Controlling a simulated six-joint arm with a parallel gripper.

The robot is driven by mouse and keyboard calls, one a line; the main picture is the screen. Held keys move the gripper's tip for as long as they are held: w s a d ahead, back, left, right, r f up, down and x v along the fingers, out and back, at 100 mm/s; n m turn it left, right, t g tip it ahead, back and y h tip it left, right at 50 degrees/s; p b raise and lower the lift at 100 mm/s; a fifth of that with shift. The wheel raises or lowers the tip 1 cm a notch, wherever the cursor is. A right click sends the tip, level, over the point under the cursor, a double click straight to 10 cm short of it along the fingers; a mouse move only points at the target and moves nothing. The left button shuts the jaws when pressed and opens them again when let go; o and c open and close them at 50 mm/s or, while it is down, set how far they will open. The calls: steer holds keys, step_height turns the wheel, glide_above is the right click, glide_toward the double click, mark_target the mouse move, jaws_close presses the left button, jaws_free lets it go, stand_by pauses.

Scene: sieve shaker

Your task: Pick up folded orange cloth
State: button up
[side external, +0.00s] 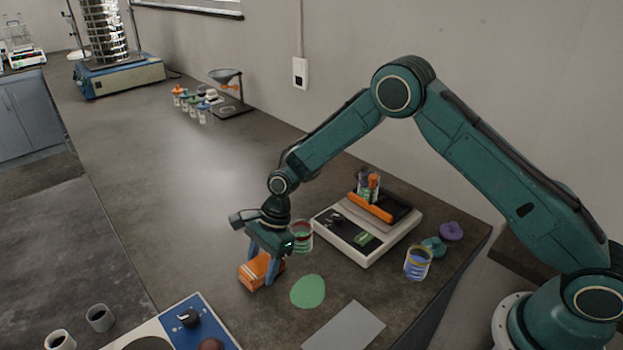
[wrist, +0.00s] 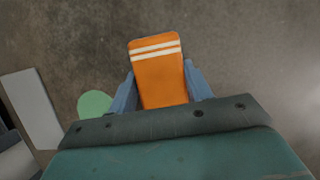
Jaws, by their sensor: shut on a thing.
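The folded orange cloth (side external: 254,272) with white stripes is at the worktop, left of the green disc in the side view. In the wrist view the cloth (wrist: 157,67) lies between the two blue fingers, its striped end pointing away from the gripper. My gripper (side external: 265,270) points down over the cloth, with a finger on either side of it. My gripper (wrist: 160,92) is shut on the cloth. I cannot tell whether the cloth is touching the worktop or just above it. Part of the cloth is hidden behind the fingers and gripper body.
A green disc (side external: 308,291) and a grey sheet (side external: 345,328) lie to the right. A jar (side external: 301,240) and a white balance (side external: 345,240) stand close behind. A blue device (side external: 188,318) is in front. The worktop to the left is clear.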

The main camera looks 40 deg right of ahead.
mark_target(262, 264)
steer(key=shift+r, duration=5.15)
steer(key=shift+s+d+f, duration=0.15)
steer(key=shift+s+d, duration=0.4)
steer(key=shift+d, duration=0.05)
steer(key=s+d+f, duration=0.2)
steer(key=s+d, duration=0.5)
steer(key=s, duration=0.3)
steer(key=shift+s+d, duration=0.3)
steer(key=shift+d, duration=0.1)
steer(key=shift+f, duration=0.15)
